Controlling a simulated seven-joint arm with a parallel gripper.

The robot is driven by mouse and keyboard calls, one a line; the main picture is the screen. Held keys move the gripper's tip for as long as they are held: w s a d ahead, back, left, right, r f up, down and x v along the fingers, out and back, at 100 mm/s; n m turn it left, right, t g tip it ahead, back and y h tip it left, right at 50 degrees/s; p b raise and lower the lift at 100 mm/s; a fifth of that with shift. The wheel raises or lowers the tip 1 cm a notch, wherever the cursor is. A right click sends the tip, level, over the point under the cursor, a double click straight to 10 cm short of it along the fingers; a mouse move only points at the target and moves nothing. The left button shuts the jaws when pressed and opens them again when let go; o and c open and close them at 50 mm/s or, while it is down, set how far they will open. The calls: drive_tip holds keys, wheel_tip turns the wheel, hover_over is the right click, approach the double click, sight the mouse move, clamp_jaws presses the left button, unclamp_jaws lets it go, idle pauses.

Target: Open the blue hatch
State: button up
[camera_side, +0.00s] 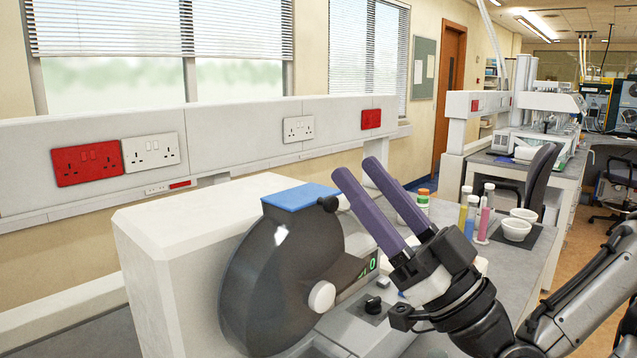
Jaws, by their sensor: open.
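The blue hatch (301,196) is a flat lid on top of a dark round drum (268,275), which is mounted on a large white machine (165,265). The hatch looks shut. My gripper (363,172) has two long purple fingers. It is open and empty, with the fingers apart and pointing up and left. The fingertips are just right of the hatch and a little above it in the picture. A small dark knob with a pale tip (330,203) is at the hatch's right edge, close to the nearer finger. I cannot tell if they touch.
A white knob (321,297) sits at the drum's centre, beside a green-lit display (372,264). A socket panel (240,148) runs behind.

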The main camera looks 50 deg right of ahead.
sight(327, 198)
wheel_tip(327, 198, down, 11)
drive_tip(key=s+d+m+h, duration=0.1)
drive_tip(key=h, duration=0.1)
drive_tip(key=shift+t, duration=0.3)
drive_tip(key=x, duration=1.3)
clamp_jaws()
idle(0.7)
